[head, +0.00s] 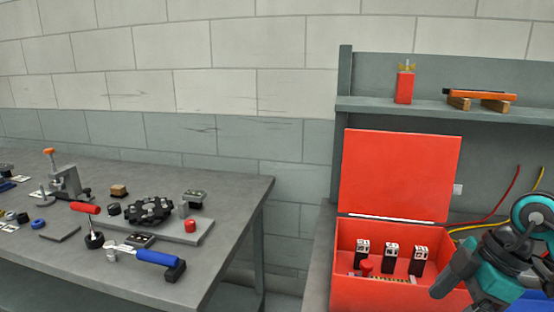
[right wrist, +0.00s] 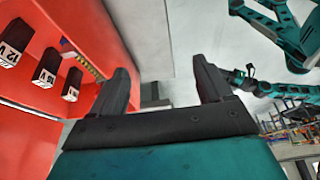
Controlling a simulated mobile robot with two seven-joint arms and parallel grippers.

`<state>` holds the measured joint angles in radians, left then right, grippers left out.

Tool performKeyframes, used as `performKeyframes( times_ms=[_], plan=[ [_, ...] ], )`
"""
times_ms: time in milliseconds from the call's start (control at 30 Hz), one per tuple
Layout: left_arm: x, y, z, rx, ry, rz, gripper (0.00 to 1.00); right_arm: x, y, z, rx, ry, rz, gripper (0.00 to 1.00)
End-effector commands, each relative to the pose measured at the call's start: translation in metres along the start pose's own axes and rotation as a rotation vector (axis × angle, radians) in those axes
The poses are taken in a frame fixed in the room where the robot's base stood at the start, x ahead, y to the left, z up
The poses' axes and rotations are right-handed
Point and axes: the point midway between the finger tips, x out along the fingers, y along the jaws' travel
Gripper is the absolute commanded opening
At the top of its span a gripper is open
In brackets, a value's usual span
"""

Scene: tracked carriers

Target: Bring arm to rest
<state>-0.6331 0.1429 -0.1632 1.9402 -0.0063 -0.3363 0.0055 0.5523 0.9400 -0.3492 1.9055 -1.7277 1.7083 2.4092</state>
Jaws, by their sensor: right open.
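My right gripper (head: 446,283) is at the right front of the open red box in the head view, over its right edge. In the right wrist view its two dark fingers (right wrist: 166,88) stand wide apart with nothing between them. The red box's inside also shows at the left of that view, beside the fingers. Teal arm parts (right wrist: 290,92) show at the right of the right wrist view, with a small dark end (right wrist: 241,76) that may be my left gripper. Its jaws are too small to read. No left arm shows in the head view.
The red box (head: 350,295) has its lid (head: 400,175) up and holds three black blocks (head: 389,262) with white labels. A shelf (head: 430,108) above carries a red bottle (head: 404,87). The left bench (head: 110,270) is crowded with tools and parts. A gap separates the benches.

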Motion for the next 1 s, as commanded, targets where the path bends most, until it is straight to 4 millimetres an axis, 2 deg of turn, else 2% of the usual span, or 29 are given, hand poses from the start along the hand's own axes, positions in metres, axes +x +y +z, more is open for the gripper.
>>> performKeyframes(
  times_ms=[133,267,400,533,667,767,867,1000],
  plan=[
    [-0.001,0.001,0.004,-0.001,-0.008,0.001,0.35,0.022,-0.015,-0.055,-0.169,0.268,0.004,0.79],
    [0.001,0.0,-0.001,0.001,0.002,0.0,0.35,0.025,-0.03,-0.113,-0.304,0.574,0.063,0.79],
    [0.004,-0.002,-0.01,0.003,0.02,-0.003,0.35,0.008,-0.043,-0.167,-0.368,0.92,0.201,0.79],
    [0.004,-0.002,-0.009,0.003,0.019,-0.003,0.35,-0.021,-0.042,-0.195,-0.319,1.19,0.399,0.79],
    [0.003,-0.002,-0.008,0.003,0.017,-0.003,0.35,-0.048,-0.028,-0.198,-0.172,1.365,0.637,0.79],
    [0.003,-0.002,-0.007,0.002,0.014,-0.002,0.35,-0.06,-0.013,-0.183,0.001,1.417,0.821,0.79],
    [0.002,-0.001,-0.004,0.002,0.01,-0.002,0.35,-0.061,0.003,-0.157,0.205,1.388,0.986,0.79],
    [0.001,-0.001,-0.003,0.001,0.006,-0.002,0.35,-0.04,0.017,-0.108,0.512,1.22,1.143,0.79]
  ],
)
